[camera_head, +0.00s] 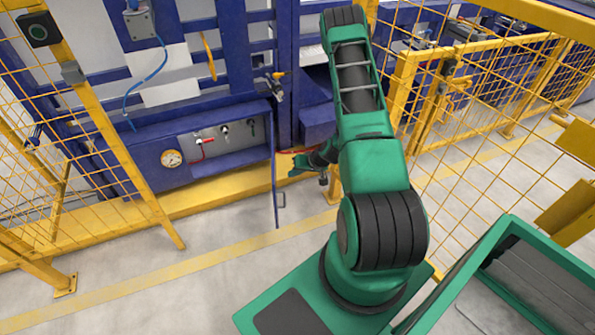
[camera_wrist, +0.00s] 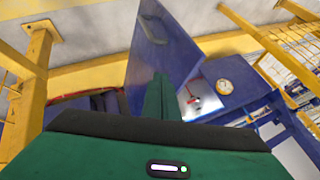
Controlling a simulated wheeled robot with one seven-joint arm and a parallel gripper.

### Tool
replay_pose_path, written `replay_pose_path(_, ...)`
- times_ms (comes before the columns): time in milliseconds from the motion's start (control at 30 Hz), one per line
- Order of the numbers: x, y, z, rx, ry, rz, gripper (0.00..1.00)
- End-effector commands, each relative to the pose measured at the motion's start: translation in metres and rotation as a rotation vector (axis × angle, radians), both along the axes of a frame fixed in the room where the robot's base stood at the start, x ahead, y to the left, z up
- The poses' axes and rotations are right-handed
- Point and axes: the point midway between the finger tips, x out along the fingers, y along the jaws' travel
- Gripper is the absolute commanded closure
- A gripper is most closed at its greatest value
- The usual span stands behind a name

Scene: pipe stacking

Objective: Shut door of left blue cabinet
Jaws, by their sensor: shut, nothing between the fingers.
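The left blue cabinet (camera_head: 168,187) stands low in the head view; its front is open, showing a gauge and valves. Its blue door (camera_head: 275,180) stands out from the right side of the opening, seen nearly edge-on, with a small handle low down. In the wrist view the door (camera_wrist: 185,45) is a broad tilted panel, with the cabinet inside (camera_wrist: 205,97) to its right. My gripper (camera_head: 293,172) is to the right of the door, close to its outer face. It is shut and empty; its green fingers (camera_wrist: 158,82) overlap the door in the wrist view. I cannot tell whether they touch.
A yellow mesh fence (camera_head: 125,150) stands at the left and another (camera_head: 480,110) at the right. A yellow kerb (camera_head: 215,192) runs below the cabinet. A green bin with grey pipes (camera_head: 535,275) is at the lower right. The floor left of the door is clear.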

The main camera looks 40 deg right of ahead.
Motion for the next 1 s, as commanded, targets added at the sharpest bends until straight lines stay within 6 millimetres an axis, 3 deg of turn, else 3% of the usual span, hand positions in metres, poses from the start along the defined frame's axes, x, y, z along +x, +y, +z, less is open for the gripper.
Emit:
replay_pose_path(167,0.019,0.007,-0.026,0.0,0.0,0.002,1.0)
replay_pose_path(300,0.03,0.025,-0.023,-0.001,0.0,0.004,1.0)
replay_pose_path(500,0.038,0.037,-0.023,0.0,0.001,0.001,1.0)
replay_pose_path(1000,0.04,0.039,-0.023,-0.001,0.0,-0.007,1.0)
